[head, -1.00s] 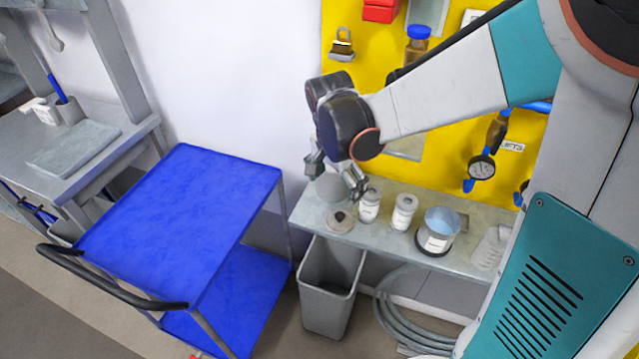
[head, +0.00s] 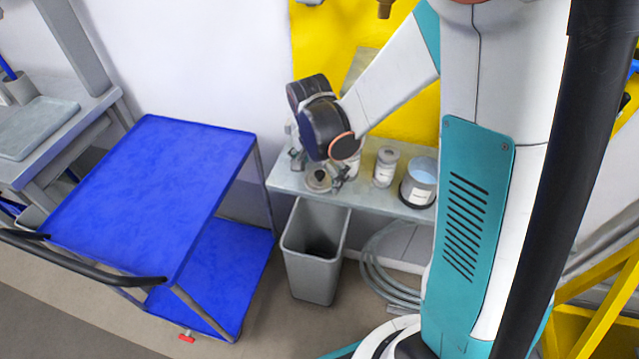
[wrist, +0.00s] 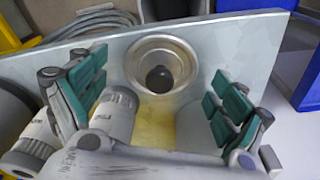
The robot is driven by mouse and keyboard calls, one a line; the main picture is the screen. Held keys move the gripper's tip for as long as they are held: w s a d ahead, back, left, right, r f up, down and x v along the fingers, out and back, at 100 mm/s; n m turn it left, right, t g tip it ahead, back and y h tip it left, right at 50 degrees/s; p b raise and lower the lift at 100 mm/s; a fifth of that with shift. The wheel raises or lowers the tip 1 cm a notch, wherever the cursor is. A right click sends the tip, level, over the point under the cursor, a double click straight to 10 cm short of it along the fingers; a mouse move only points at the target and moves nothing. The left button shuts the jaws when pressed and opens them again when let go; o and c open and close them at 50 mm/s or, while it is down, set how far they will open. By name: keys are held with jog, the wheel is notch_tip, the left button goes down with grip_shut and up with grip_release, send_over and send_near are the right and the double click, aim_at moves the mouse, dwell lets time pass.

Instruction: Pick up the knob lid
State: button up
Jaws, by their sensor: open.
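The knob lid (head: 318,182) is a round metal lid with a dark knob, lying on the grey shelf near its left end. In the wrist view the knob lid (wrist: 143,62) is ahead, near the top centre, with its dark knob facing the camera. My gripper (head: 319,171) is low over the shelf by the lid, fingers spread. In the wrist view my gripper (wrist: 158,95) has its green-padded fingers wide apart on either side, with nothing between the pads. I cannot tell whether the fingertips touch the shelf.
A white labelled jar (wrist: 116,112) stands close to the left finger. Another jar (head: 385,168) and a blue-topped pot (head: 418,182) stand farther right on the shelf (head: 279,181). A grey bin (head: 315,243) is below, and a blue cart (head: 155,185) is at left.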

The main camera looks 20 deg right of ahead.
jog(key=c, duration=1)
jog(key=shift+o, duration=0.2)
